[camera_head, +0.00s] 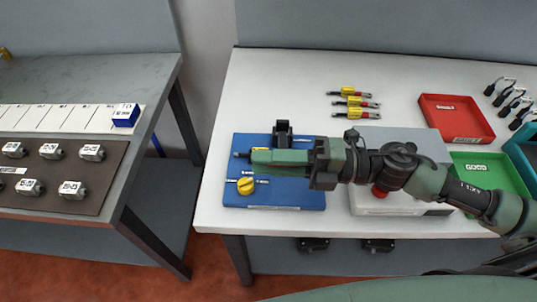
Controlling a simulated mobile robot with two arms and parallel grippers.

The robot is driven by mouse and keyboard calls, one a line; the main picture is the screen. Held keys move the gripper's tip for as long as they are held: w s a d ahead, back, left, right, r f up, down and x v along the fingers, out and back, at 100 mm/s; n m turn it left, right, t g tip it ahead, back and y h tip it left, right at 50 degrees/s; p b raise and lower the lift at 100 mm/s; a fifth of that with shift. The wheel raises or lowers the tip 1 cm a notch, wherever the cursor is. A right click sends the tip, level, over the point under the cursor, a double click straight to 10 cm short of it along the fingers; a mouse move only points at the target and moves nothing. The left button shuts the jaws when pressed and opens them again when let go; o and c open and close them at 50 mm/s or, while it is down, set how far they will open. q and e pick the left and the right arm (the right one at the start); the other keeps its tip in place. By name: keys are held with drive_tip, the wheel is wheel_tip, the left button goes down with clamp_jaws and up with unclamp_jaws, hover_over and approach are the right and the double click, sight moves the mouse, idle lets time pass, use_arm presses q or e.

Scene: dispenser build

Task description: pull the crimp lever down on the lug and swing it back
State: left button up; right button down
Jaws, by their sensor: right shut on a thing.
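The crimping station is a blue base plate (310,198) on the white table, with a black upright block (282,130) at its back and a yellow dial (245,186) at its front left. My right gripper (258,157) reaches in from the right, low over the plate, with its green fingers pointing left. It is shut on the crimp lever, whose dark end (241,154) shows just past the fingertips. The rest of the lever is hidden behind the fingers. I cannot see a lug in the crimp. My left gripper is out of view.
Several yellow-tagged cables (356,102) lie behind the station. A grey box (400,208) with a red button (379,191) stands right of the plate, under my arm. A red tray (457,130) and a green tray (500,165) stand further right. A second bench (150,80) is left, across a gap.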

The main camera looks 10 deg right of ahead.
drive_tip(key=shift+s+f+n+b, duration=0.15)
drive_tip(key=shift+f+n+b, duration=0.3)
drive_tip(key=shift+f, duration=0.15)
drive_tip(key=c, duration=1.3)
unclamp_jaws()
drive_tip(key=shift+s+d+f, duration=0.1)
drive_tip(key=shift+d, duration=0.15)
drive_tip(key=shift+b+v, duration=0.7)
drive_tip(key=shift+v, duration=2.95)
